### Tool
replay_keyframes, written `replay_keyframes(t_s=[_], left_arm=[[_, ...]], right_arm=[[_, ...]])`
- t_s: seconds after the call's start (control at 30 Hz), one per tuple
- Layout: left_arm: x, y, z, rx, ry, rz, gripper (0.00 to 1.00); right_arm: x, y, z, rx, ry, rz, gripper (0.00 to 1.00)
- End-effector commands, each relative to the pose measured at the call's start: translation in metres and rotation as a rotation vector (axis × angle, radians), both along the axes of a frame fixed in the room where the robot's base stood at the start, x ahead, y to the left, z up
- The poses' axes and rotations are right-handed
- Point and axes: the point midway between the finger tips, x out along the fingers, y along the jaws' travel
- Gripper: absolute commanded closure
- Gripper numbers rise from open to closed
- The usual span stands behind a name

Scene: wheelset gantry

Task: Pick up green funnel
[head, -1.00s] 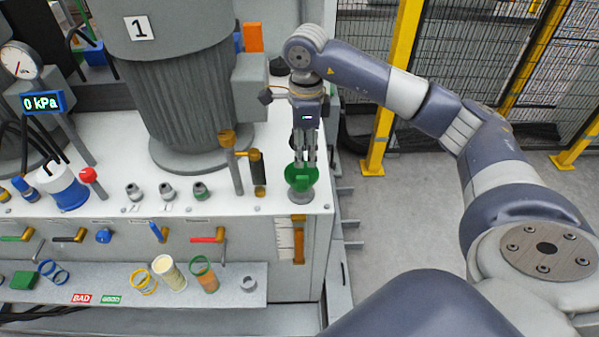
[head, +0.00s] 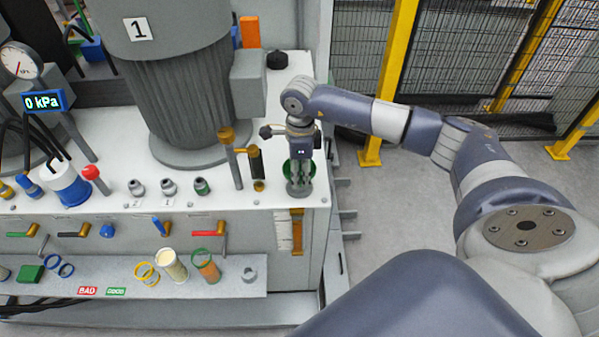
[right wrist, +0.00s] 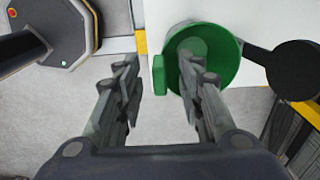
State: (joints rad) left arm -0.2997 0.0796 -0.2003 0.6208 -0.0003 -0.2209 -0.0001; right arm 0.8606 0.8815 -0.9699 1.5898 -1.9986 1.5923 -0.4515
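The green funnel (head: 312,169) stands at the right front corner of the white bench top, mostly hidden behind my right gripper (head: 299,186). In the right wrist view the funnel (right wrist: 232,62) shows its round mouth and a small green tab (right wrist: 158,75) on its left side. My right gripper (right wrist: 160,80) is open. The tab lies between its fingers, nearer the right one. The right finger overlaps the funnel's mouth; I cannot tell whether it touches. The left finger is clear of the funnel. My left gripper is not in view.
A brass-topped post (head: 230,158) and a dark-handled brass fitting (head: 256,165) stand just left of the funnel. The large motor (head: 183,110) rises behind them. A lower shelf (head: 215,287) holds rings and cups. Open floor (head: 390,205) lies right of the bench.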

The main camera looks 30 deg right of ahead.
Motion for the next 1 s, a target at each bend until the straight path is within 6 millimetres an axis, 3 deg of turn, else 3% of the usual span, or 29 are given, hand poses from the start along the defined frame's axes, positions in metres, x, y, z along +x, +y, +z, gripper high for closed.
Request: replay_keyframes(t_s=[0.03, 0.17, 0.67, 0.93, 1.0], left_arm=[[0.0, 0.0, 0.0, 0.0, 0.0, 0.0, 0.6], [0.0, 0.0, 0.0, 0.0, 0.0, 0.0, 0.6], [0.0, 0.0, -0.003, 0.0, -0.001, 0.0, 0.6], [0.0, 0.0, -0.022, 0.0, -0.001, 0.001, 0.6], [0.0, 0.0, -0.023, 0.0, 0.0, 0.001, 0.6]], right_arm=[[0.0, 0.0, 0.0, 0.0, 0.0, 0.0, 0.7], [0.0, 0.0, 0.0, 0.0, 0.0, 0.0, 0.99], [0.001, 0.0, 0.004, 0.0, -0.001, 0.0, 1.0], [0.002, 0.0, 0.036, 0.0, -0.007, 0.0, 1.0], [-0.01, 0.006, 0.035, 0.0, 0.0, 0.003, 1.0]])
